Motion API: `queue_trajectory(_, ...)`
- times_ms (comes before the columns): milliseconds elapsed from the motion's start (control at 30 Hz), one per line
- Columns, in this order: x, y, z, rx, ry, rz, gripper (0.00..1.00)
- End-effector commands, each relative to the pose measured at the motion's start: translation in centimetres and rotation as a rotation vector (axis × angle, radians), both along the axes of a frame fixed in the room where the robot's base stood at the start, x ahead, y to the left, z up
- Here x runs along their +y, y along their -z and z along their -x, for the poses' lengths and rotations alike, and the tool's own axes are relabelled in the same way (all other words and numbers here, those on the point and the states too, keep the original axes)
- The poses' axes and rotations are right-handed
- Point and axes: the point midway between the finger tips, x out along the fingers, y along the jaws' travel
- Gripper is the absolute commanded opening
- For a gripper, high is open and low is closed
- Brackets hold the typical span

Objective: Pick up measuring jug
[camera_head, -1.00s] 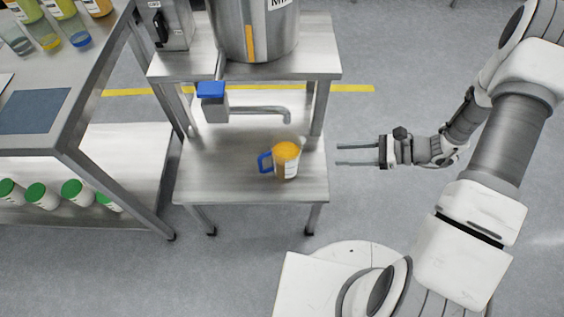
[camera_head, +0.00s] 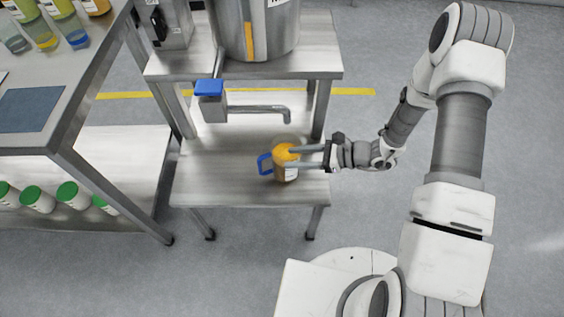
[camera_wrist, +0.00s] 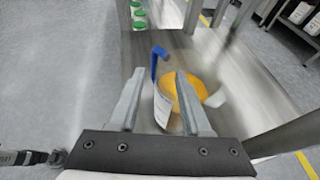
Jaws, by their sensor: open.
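The measuring jug (camera_head: 286,170) stands upright on the lower steel shelf (camera_head: 215,185), with orange contents, a white label and a blue handle (camera_head: 265,164) on its left. I cannot tell whether a finger touches the jug.
A blue-topped outlet valve (camera_head: 210,90) and bent pipe (camera_head: 265,109) sit above and behind the jug, under the steel hopper (camera_head: 257,30). Shelf legs flank the space. A left bench (camera_head: 80,90) holds bottles; several green-capped jars (camera_head: 38,197) stand below it.

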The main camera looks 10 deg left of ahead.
Motion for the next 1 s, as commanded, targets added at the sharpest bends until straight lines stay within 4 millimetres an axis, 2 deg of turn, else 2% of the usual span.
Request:
queue_trajectory(100, 1.8, 0.9, 0.0, 0.0, -0.002, 0.0, 0.48)
queue_trajectory(200, 2.7, 1.2, 0.0, -0.001, -0.001, 0.0, 0.48)
queue_trajectory(467, 3.0, 1.2, 0.0, -0.001, 0.0, 0.0, 0.48)
queue_trajectory(567, 3.0, 1.2, 0.0, -0.001, 0.0, 0.0, 0.33)
queue_trajectory(733, 2.9, 1.2, 0.0, 0.0, 0.0, 0.0, 0.03)
queue_trajectory(767, 2.9, 1.2, 0.0, 0.0, 0.0, 0.0, 0.0)
queue_trajectory(1000, 2.9, 1.3, 0.0, 0.0, 0.0, 0.001, 0.0)
